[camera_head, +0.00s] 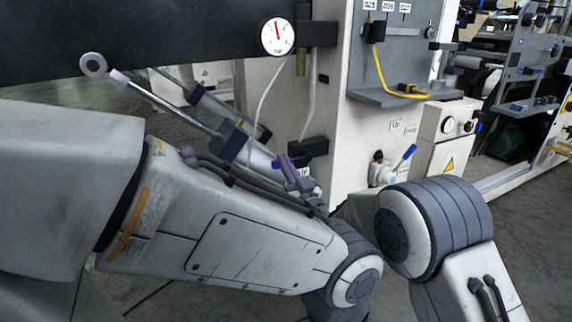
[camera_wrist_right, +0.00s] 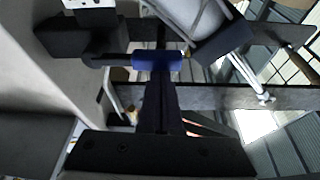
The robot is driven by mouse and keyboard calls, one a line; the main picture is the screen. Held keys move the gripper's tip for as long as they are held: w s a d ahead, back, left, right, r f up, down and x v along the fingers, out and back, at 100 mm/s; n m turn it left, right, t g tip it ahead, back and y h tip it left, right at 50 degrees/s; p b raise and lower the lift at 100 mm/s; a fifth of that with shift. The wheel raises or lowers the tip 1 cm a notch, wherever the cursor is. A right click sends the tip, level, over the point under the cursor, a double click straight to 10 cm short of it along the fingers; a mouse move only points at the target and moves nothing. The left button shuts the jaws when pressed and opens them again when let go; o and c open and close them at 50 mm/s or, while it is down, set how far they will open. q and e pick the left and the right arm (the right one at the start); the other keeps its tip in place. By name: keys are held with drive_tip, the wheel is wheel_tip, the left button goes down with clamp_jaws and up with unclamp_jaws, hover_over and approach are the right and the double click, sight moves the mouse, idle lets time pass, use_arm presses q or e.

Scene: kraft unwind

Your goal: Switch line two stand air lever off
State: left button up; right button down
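A blue-sleeved lever (camera_wrist_right: 155,61) on a black stem reaches out from a black block (camera_wrist_right: 75,36) in the right wrist view. In the head view a purple-blue handle (camera_head: 288,168) shows below a black box (camera_head: 308,147) on the pale stand. My right gripper (camera_wrist_right: 157,82) looks shut, its dark fingertips at the blue sleeve; I cannot tell whether they touch it. In the head view the right gripper (camera_head: 298,184) is small and mostly hidden behind an arm link. My left gripper is not in view.
A second blue lever (camera_head: 409,153) sits on a white valve on the stand's right side. A red-needled gauge (camera_head: 277,36) hangs above. Pneumatic cylinders (camera_head: 225,125) lie close left of the handle.

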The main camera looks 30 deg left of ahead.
wheel_tip(320, 180, up, 5)
drive_tip(key=p, duration=0.3)
drive_tip(key=f+p+v, duration=0.1)
drive_tip(key=p+v, duration=0.1)
drive_tip(key=v, duration=0.8)
drive_tip(key=shift+d, duration=0.15)
drive_tip(key=shift+w, duration=0.15)
